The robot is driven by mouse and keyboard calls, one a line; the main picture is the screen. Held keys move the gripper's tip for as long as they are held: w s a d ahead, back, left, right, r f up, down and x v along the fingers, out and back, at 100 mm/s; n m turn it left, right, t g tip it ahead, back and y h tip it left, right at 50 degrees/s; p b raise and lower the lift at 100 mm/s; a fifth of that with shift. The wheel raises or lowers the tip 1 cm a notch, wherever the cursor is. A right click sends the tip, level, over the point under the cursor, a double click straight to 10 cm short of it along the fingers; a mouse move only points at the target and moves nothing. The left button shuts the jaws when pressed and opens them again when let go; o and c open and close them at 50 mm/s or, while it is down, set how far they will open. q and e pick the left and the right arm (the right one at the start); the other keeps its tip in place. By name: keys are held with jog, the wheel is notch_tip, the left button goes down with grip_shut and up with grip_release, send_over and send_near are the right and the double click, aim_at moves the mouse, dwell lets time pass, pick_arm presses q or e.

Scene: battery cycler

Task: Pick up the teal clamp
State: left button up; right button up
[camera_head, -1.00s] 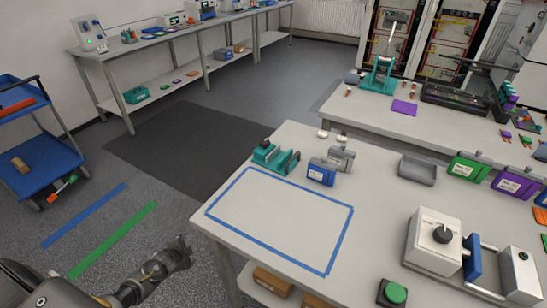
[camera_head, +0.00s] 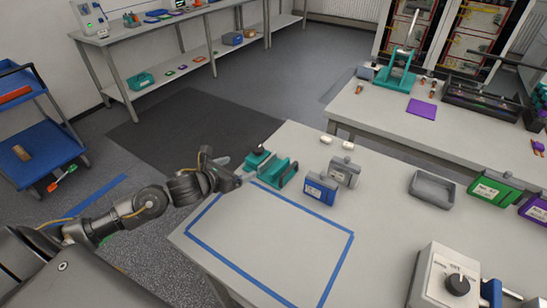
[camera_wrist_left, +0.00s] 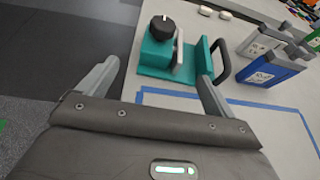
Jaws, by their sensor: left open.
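The teal clamp (camera_head: 272,168) stands on the near table behind the blue tape outline, at its far left corner. In the left wrist view the clamp (camera_wrist_left: 156,57) shows a teal base, a black knob and a dark curved handle. My left gripper (camera_head: 238,176) is just left of the clamp in the head view. In the left wrist view its two fingers (camera_wrist_left: 158,90) are spread wide, with the clamp beyond and between the tips. Nothing is held. My right gripper is not seen.
A blue battery module (camera_head: 320,188) and a grey one (camera_head: 344,172) stand right of the clamp. A grey tray (camera_head: 432,189) and a control box (camera_head: 447,278) are farther right. The blue tape outline (camera_head: 268,240) encloses bare tabletop.

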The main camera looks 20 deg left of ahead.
aim_at(258, 157)
pick_arm(q)
jog(key=shift+s+d+r, duration=0.1)
jog(key=shift+s, duration=0.05)
jog(key=shift+w+d+p, duration=0.2)
jog(key=shift+w+p, duration=0.1)
jog(key=shift+w, duration=0.25)
jog(key=x, duration=0.4)
jog(key=shift+d+p, duration=0.1)
jog(key=shift+p, duration=0.3)
jog(key=shift+w, duration=0.25)
jog(key=shift+f, duration=0.25)
jog(key=shift+w+p, duration=0.3)
jog(key=shift+p, duration=0.1)
jog(key=p+x, duration=0.1)
jog(key=x, duration=0.2)
jog(key=shift+w+p, duration=0.3)
jog(key=shift+w+d+f, duration=0.1)
jog(key=shift+w+f, duration=0.15)
jog(key=shift+w, duration=0.2)
jog(key=c, duration=1.3)
jog(key=shift+r, duration=0.1)
jog(key=shift+c, duration=1.1)
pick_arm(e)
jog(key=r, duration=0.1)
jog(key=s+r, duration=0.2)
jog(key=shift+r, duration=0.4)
pick_arm(q)
jog(key=shift+r, duration=0.15)
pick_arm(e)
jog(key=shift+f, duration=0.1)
